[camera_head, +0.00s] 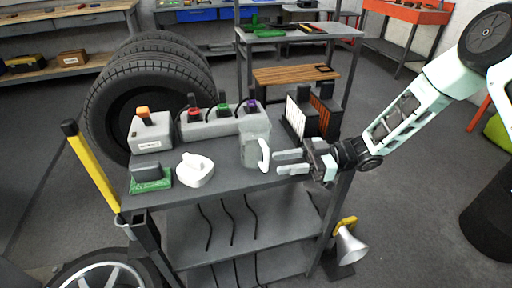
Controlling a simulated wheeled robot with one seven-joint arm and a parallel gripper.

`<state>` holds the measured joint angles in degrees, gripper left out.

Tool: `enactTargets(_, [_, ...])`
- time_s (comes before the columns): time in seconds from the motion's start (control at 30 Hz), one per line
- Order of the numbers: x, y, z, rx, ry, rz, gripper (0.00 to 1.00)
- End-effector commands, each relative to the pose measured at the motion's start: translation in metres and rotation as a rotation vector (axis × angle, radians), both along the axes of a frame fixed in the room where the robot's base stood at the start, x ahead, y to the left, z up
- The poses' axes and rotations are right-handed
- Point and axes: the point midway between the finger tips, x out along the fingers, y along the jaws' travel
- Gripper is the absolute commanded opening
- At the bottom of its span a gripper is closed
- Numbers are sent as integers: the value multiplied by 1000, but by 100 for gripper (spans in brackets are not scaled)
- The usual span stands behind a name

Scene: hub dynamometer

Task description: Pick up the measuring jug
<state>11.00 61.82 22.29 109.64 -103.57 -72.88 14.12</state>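The measuring jug (254,139) is a pale grey, upright vessel near the right part of the dark cart top. Its white handle (264,155) faces toward the front right. My gripper (277,163) comes in from the right, just beside the handle. Its two pale fingers are apart and point left at the handle. I cannot tell whether a finger touches the handle. Nothing is seen held between them.
On the cart top (228,182) are a white lidded item (195,169), a green-based block (151,177), a box with an orange knob (150,131) and a coloured-button unit (208,123). Dark finned blocks (311,115) stand behind my gripper. Large tyres (118,98) stand at the left.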

Motion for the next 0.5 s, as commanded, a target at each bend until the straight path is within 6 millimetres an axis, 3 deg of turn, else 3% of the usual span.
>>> enactTargets(0.4, [-9,48,1,1,1,3,34])
enactTargets(0.5, [-9,51,0,1,0,1,34])
